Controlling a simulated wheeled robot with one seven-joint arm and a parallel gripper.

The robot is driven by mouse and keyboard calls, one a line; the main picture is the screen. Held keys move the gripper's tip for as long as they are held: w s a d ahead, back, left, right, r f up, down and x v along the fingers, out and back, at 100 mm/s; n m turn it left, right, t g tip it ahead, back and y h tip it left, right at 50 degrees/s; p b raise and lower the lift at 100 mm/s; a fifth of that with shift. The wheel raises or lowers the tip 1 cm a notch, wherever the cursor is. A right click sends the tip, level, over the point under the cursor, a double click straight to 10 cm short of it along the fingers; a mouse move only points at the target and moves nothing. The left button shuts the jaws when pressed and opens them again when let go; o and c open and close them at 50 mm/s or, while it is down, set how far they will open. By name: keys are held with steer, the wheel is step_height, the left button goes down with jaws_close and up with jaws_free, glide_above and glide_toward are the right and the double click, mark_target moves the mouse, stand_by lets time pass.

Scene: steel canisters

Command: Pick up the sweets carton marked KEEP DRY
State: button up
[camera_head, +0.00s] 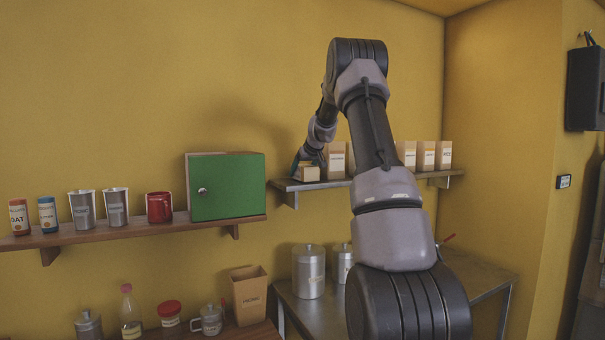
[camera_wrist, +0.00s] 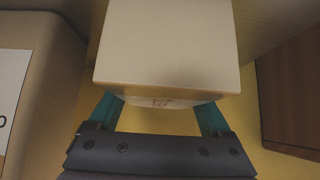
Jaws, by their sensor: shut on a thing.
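A small tan carton (camera_head: 308,173) is at the left end of the right-hand shelf, and it fills the top middle of the wrist view (camera_wrist: 166,48). I cannot tell whether the carton touches the shelf.
A taller carton (camera_head: 336,160) stands close on the right, with more labelled cartons (camera_head: 427,156) beyond my arm on the grey shelf (camera_head: 440,174). A green-doored cabinet (camera_head: 228,187) stands on the wooden shelf to the left. Steel canisters (camera_head: 308,272) stand below.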

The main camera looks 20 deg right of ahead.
steer(key=shift+f, duration=0.2)
steer(key=o, duration=1.5)
